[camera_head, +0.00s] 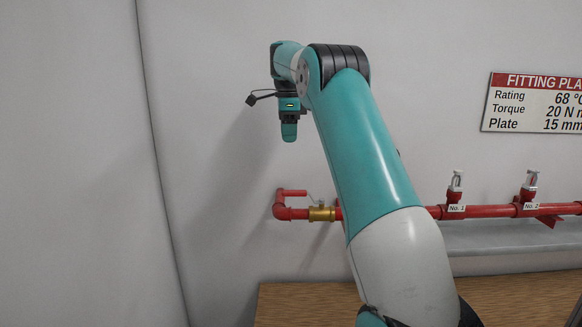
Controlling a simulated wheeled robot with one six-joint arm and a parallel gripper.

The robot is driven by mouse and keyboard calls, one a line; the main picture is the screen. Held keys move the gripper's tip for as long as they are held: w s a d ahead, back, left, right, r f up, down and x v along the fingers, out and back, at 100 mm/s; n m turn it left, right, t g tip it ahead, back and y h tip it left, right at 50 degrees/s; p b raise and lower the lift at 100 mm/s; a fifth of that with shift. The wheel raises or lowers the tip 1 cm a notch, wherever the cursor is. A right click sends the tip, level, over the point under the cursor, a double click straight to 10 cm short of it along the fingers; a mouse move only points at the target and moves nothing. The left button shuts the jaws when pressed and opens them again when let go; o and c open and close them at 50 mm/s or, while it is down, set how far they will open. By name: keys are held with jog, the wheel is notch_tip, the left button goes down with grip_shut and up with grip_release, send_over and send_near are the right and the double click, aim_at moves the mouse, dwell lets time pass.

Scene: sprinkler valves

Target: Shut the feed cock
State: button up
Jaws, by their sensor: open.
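The feed cock appears to be the brass valve (321,213) at the left end of the red pipe. A red bar (293,192), which looks like its lever, lies above the pipe, roughly parallel to it and left of the valve. A thin grey piece shows between bar and valve. My arm hides the pipe just right of the valve. My gripper (289,136) points down, empty, above the bar in the picture and apart from it. I see its jaws edge-on, so the gap between them does not show.
Two sprinkler heads tagged No. 1 (455,188) and No. 2 (529,190) stand on the red pipe to the right. A fitting plate sign (535,103) hangs above them. A grey ledge (500,238) and a wooden surface (520,295) lie below. The wall at left is bare.

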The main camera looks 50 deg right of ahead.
jog(key=d, duration=0.1)
jog(key=b, duration=1.7)
send_near(291, 191)
jog(key=shift+m, duration=0.4)
notch_tip(291, 191, down, 9)
grip_shut()
